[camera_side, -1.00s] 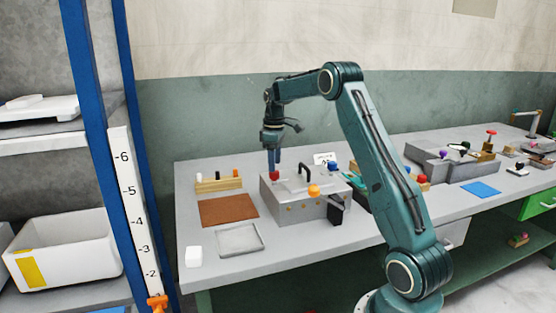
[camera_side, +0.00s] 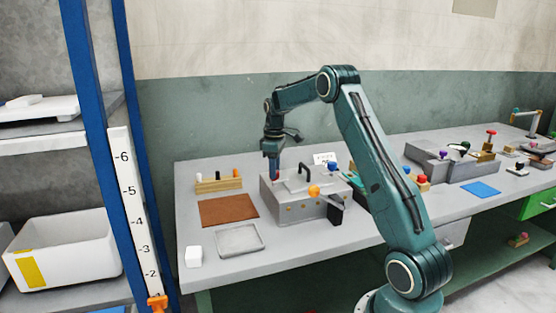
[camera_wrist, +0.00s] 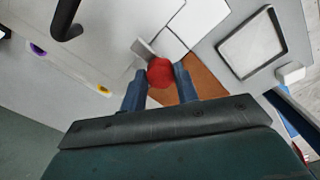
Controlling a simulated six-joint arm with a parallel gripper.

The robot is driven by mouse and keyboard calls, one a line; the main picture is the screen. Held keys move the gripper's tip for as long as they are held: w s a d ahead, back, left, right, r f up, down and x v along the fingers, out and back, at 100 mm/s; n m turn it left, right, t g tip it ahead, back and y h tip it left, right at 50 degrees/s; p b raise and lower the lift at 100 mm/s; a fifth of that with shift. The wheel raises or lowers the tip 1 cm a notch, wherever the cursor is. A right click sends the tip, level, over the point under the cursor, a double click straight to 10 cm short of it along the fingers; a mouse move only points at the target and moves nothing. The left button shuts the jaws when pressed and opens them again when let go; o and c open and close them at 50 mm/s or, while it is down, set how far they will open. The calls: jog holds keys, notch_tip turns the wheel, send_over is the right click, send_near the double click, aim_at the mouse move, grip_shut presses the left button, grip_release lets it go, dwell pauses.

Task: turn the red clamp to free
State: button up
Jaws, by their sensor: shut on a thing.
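The red clamp (camera_wrist: 160,72) is a round red knob between my fingertips in the wrist view. A grey metal tab shows beside it there. In the side view my fingers mostly hide the knob. My gripper (camera_side: 275,175) points down at the left part of the grey press box (camera_side: 300,210), and its two blue fingers (camera_wrist: 161,84) are shut on the red knob. Which setting the clamp stands at cannot be told.
The box carries a black handle (camera_side: 306,169), an orange knob (camera_side: 314,190) and a blue knob (camera_side: 333,167). A brown mat (camera_side: 229,210), a grey tray (camera_side: 240,240), a white block (camera_side: 193,257) and a wooden rack (camera_side: 218,185) lie to the left.

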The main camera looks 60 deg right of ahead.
jog(key=shift+m, duration=0.3)
jog(key=m, duration=0.8)
jog(key=shift+r+m, duration=0.1)
jog(key=shift+m, duration=0.3)
jog(key=m, duration=0.4)
jog(key=shift+w, duration=0.1)
jog(key=m, duration=0.4)
jog(key=shift+m, duration=0.3)
jog(key=o, duration=1)
jog(key=shift+a, duration=0.1)
